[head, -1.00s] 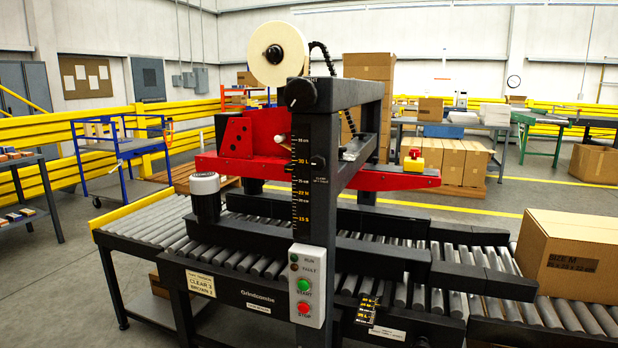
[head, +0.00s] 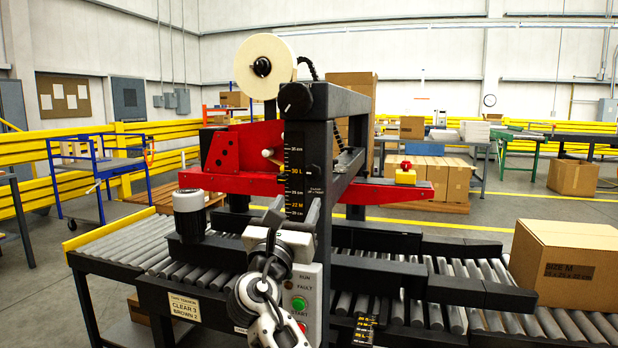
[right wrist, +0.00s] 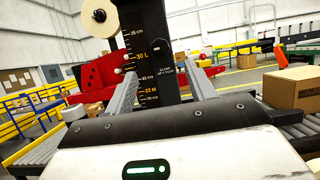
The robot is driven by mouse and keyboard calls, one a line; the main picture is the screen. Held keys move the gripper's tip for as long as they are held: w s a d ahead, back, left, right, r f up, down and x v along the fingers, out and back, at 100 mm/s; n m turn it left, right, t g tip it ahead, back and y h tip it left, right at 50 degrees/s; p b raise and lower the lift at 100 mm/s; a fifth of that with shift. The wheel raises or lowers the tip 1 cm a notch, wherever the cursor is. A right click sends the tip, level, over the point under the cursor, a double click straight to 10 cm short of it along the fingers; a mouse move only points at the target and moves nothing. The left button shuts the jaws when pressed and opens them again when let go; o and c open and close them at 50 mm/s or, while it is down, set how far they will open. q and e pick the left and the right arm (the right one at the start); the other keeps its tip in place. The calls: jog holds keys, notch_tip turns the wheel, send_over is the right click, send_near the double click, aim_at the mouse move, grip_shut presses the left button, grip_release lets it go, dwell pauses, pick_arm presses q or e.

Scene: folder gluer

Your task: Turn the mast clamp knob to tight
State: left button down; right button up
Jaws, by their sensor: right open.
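The black mast (head: 300,155) of the machine carries a height scale. A small dark knob (head: 314,170) with a pointer line sits on the mast face above lettering that appears to read "CLAMP"; it also shows in the right wrist view (right wrist: 155,46). I cannot read its exact setting. My right gripper (head: 293,207) is in front of the mast, below the knob. In the right wrist view its two grey fingers (right wrist: 160,70) are apart, with the mast between them in the picture and nothing held. My left gripper is not in view.
A larger black knob (head: 295,98) sits at the mast top. The control panel (head: 300,295) with green and red buttons is partly behind my right arm. The red tape head (head: 240,150) is left of the mast. A size M carton (head: 565,262) lies on the right rollers.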

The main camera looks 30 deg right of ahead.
aim_at(311, 173)
jog(key=x, duration=1)
jog(key=shift+w+d, duration=0.1)
jog(key=shift+w, duration=0.05)
jog(key=shift+f, duration=0.1)
jog(key=c, duration=1)
